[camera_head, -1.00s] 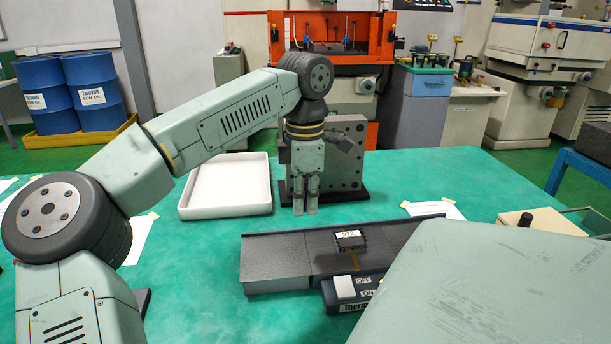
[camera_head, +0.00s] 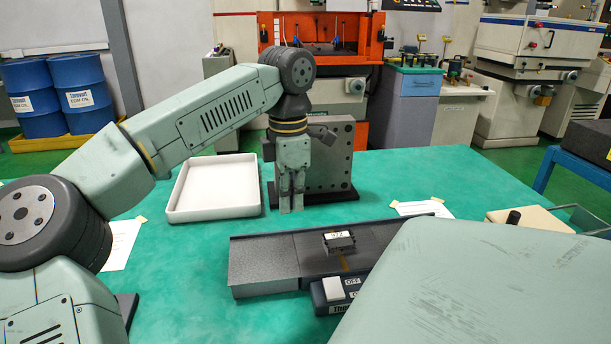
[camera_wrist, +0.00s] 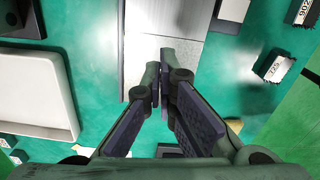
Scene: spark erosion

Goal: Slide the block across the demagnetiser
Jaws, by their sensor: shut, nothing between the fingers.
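The small dark block (camera_head: 339,243) with a white number label lies on the dark top of the demagnetiser (camera_head: 265,262), right of its middle. The demagnetiser's right end is hidden behind a pale green surface in the foreground. Its front control box has a white switch and OFF/ON marks. My gripper (camera_head: 290,207) points down with its fingers shut and empty. It is behind and left of the block, clear of the demagnetiser. In the wrist view the shut fingers (camera_wrist: 158,78) are over a grey surface. A labelled block (camera_wrist: 274,67) shows at right there; I cannot tell whether it is the same one.
A white tray (camera_head: 215,187) lies left of my gripper. A grey upright plate with holes (camera_head: 333,160) stands close to my gripper's right on a dark base. Taped papers lie on the green table (camera_head: 430,175). Green tabletop is bare between the tray and the demagnetiser.

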